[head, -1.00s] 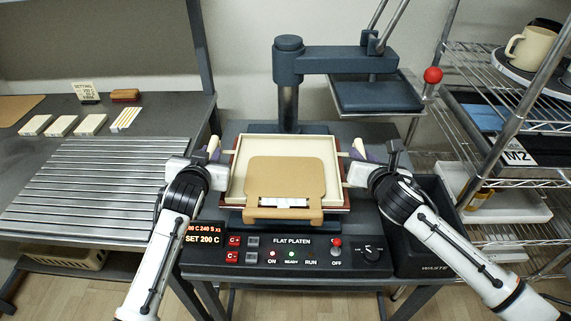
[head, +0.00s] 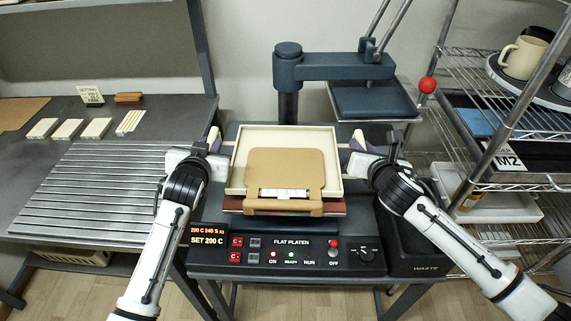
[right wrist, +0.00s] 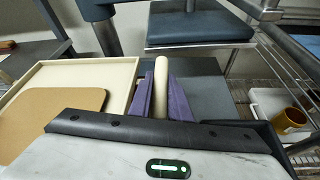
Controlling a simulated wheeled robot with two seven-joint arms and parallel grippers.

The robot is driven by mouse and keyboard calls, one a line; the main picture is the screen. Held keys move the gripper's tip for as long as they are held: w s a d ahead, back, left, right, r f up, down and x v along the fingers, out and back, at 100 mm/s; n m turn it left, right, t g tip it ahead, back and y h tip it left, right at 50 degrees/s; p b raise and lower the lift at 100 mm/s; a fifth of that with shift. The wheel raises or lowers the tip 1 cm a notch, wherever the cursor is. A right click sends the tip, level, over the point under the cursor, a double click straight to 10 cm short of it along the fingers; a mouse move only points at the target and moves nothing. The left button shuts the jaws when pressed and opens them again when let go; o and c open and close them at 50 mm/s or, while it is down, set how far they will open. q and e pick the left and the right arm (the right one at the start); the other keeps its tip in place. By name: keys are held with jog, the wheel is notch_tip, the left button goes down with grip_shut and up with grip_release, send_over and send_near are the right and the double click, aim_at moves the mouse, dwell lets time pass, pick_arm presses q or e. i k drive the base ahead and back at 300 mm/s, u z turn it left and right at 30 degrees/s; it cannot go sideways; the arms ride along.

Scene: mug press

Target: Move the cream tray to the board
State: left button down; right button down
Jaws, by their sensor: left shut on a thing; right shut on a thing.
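The cream tray (head: 236,180) is level above the flat platen press, with a tan panel (head: 285,168) lying in it and overhanging its front. A red-brown slab (head: 335,206) shows just below the tray's front. My left gripper (head: 214,143) is shut on the tray's left handle. My right gripper (head: 361,144) is shut on its right handle. In the right wrist view, the purple fingers of my right gripper (right wrist: 161,98) clasp the cream handle beside the tray (right wrist: 85,70). A brown board (head: 20,112) lies at the back left of the left bench.
The ribbed metal surface (head: 95,190) on the left bench is clear, with several white blocks (head: 68,129) behind it. The press arm (head: 335,66) and its dark upper platen (head: 372,98) are behind the tray. A waste bin (head: 415,250) and wire shelves (head: 480,130) stand right.

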aim_at(102, 188)
jog(key=u, duration=0.15)
jog(key=k, duration=0.5)
jog(key=u, duration=2.45)
jog(key=k, duration=1.1)
jog(key=z, duration=1.1)
jog(key=i, duration=1.65)
